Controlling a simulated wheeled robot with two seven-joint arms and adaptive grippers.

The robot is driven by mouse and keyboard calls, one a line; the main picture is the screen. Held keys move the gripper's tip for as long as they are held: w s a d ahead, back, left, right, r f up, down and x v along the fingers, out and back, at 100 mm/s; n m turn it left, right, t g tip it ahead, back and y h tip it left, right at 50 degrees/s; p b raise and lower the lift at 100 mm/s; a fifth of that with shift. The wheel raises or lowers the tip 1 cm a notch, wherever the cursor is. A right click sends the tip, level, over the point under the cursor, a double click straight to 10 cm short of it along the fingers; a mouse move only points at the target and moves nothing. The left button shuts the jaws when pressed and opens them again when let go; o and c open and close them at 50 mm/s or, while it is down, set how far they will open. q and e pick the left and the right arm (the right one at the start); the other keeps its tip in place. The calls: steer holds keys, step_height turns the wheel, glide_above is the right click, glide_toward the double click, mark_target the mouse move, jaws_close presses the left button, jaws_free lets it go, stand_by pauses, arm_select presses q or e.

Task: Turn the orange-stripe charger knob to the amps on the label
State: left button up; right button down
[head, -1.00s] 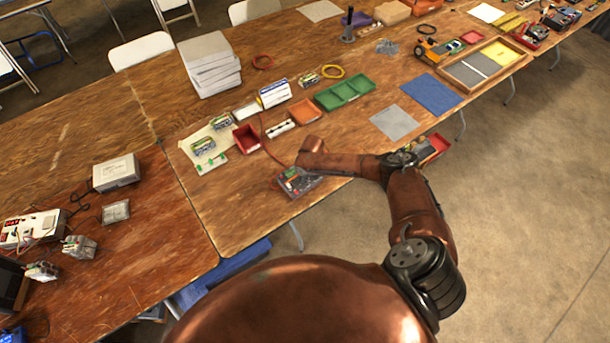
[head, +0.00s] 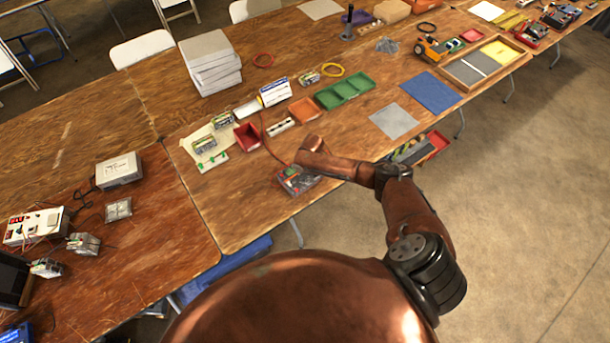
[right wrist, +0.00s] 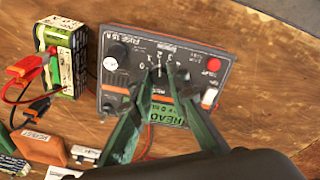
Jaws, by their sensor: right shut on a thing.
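The dark grey charger (right wrist: 190,45) with orange stripes fills the middle of the right wrist view; in the head view it sits at the table's front edge (head: 300,181). My right gripper (right wrist: 164,73) is shut on its dial knob, with one green finger on each side. The fingers hide most of the knob, and I cannot tell its pointer's setting. Numbers are printed around the dial. A green label (right wrist: 168,113) starting "HEAD" lies below it, partly covered by the fingers, and its amps are not readable. My left gripper is not in view.
The charger also has a black round part (right wrist: 117,50), a red button (right wrist: 214,64) and a white switch (right wrist: 209,97). Left of it stand a battery (right wrist: 62,50) and red and black clips (right wrist: 22,70). A red bin (head: 247,138) is behind it in the head view.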

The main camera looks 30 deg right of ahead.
mark_target(307, 183)
steer(key=c, duration=1.8)
jaws_free()
steer(key=shift+c, duration=0.2)
step_height(307, 183, up, 12)
steer(key=s, duration=0.2)
steer(key=shift+d+f, duration=0.1)
